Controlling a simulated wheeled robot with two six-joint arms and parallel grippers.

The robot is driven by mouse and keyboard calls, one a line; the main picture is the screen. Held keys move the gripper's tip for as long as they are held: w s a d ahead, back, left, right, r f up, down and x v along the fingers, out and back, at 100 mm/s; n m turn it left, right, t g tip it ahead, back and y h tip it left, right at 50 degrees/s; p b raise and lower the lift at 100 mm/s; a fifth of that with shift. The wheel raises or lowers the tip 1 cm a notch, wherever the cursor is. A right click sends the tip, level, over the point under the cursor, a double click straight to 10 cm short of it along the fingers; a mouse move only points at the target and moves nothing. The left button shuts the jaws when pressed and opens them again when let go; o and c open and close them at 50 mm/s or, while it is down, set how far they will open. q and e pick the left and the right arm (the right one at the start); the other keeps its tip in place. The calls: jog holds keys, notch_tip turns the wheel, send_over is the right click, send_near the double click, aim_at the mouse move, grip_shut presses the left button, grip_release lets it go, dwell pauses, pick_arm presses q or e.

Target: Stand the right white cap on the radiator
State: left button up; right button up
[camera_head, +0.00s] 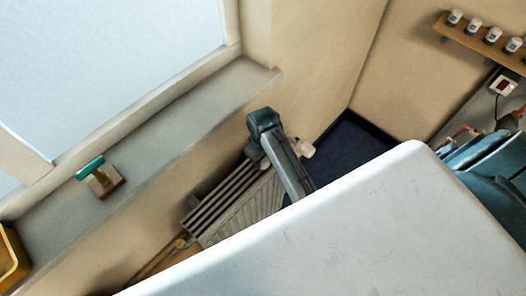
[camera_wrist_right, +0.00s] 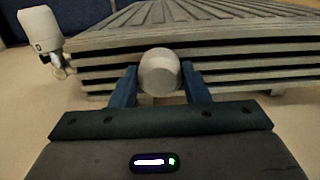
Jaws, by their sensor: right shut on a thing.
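The radiator (camera_head: 235,195) is low against the wall beyond the white surface, which hides its near part. In the right wrist view the radiator (camera_wrist_right: 230,45) fills the upper part, with its dark slots behind the fingers. My right gripper (camera_wrist_right: 160,78) is shut on a white cap (camera_wrist_right: 160,66), which shows round end-on between the two blue fingers. The cap is in front of the slotted side in this view; I cannot tell whether it touches it. In the head view my right gripper (camera_head: 257,153) is at the radiator's upper end, and the cap is hidden. My left gripper is not in view.
A white valve head (camera_head: 303,147) is beside the radiator's end, also in the right wrist view (camera_wrist_right: 40,30). The white surface (camera_head: 380,230) covers the foreground. A green-handled tool (camera_head: 90,168) stands on the windowsill (camera_head: 150,145). A wall shelf (camera_head: 475,42) holds several white-topped jars.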

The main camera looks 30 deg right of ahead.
jog(key=shift+f, duration=0.35)
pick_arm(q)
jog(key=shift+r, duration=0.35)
pick_arm(e)
jog(key=shift+f, duration=0.25)
jog(key=o, duration=1)
jog(key=shift+f, duration=0.15)
jog(key=shift+c, duration=0.2)
